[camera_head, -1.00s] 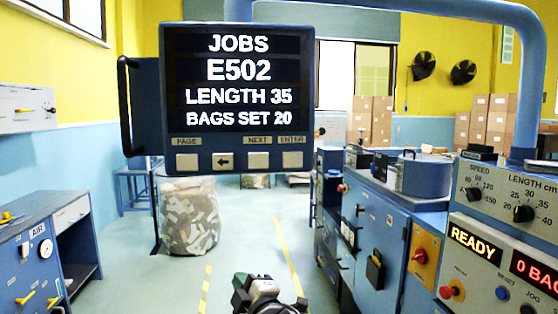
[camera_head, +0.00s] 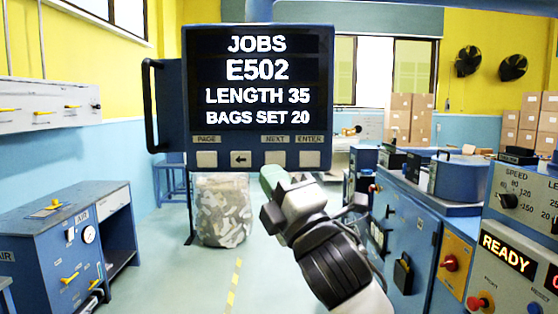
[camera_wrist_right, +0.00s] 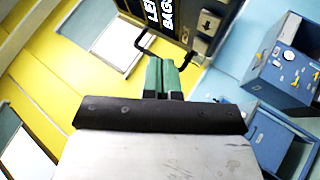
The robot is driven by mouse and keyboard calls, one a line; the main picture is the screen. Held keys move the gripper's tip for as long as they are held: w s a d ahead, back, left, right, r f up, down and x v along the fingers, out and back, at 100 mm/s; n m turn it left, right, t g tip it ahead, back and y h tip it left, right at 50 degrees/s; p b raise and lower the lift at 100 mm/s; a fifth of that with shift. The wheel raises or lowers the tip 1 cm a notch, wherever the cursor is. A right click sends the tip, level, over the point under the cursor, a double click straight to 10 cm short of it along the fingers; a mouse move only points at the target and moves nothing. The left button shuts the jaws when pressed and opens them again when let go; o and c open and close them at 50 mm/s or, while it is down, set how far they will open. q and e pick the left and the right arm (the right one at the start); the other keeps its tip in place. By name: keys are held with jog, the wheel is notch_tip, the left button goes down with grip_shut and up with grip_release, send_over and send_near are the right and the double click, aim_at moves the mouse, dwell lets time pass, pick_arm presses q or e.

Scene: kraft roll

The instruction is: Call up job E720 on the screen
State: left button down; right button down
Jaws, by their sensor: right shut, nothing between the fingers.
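The hanging screen (camera_head: 258,85) reads JOBS, E502, LENGTH 35, BAGS SET 20. Below the display is a row of buttons: PAGE (camera_head: 206,159), a left arrow (camera_head: 241,159), NEXT (camera_head: 275,158) and ENTER (camera_head: 309,159). My right gripper (camera_head: 270,177) is shut and empty, its green fingertips just below the NEXT button in the head view. Whether they touch the panel cannot be told there. In the right wrist view the shut green fingers (camera_wrist_right: 161,74) point toward the screen panel (camera_wrist_right: 178,22), apparently with a gap. My left gripper is not in view.
A black handle (camera_head: 148,105) sticks out at the screen's left side. A clear bin of scraps (camera_head: 222,210) stands behind, below the screen. The blue machine with a READY display (camera_head: 507,251) is at the right. A blue bench (camera_head: 50,245) is at the left.

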aim_at(275, 159)
jog(key=w+p, duration=0.1)
jog(key=w, duration=0.8)
dwell(0.3)
dwell(1.9)
jog(key=shift+w, duration=0.35)
